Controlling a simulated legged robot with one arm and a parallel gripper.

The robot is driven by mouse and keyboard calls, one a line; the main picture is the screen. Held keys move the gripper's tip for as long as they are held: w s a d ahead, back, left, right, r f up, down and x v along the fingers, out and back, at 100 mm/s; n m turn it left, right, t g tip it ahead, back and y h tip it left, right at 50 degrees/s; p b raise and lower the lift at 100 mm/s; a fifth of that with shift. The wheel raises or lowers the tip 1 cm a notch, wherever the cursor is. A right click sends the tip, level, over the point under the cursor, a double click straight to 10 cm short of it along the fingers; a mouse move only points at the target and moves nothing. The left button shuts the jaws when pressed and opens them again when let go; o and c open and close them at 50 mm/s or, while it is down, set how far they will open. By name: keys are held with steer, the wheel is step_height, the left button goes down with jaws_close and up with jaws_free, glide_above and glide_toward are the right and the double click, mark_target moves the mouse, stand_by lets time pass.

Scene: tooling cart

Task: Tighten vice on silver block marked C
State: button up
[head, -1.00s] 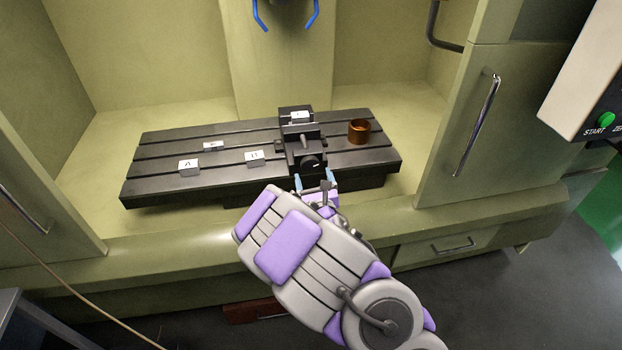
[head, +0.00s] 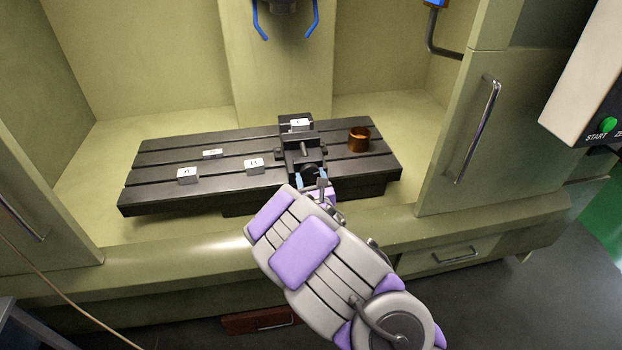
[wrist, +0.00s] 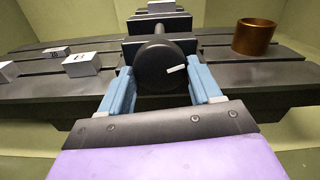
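The black vice (head: 302,152) stands on the slotted table, with a silver block (head: 299,124) at its back end; its letter is too small to read. The block also shows in the wrist view (wrist: 161,7). The vice's round black knob (wrist: 163,68), with a white mark, faces me. My gripper (wrist: 158,88) is open, its two blue fingers on either side of the knob's lower part. The left finger looks apart from the knob; whether the right one touches it I cannot tell. In the head view my gripper (head: 298,183) is at the vice's front end.
The slotted table (head: 222,182) carries block A (head: 187,176), block B (head: 255,167), another silver block (head: 212,154) and a copper ring (head: 358,139). Blue prongs (head: 260,22) hang above. Cabinet walls and a door handle (head: 477,130) flank the table.

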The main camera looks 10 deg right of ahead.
steer(key=c, duration=0.6)
steer(key=shift+m, duration=0.3)
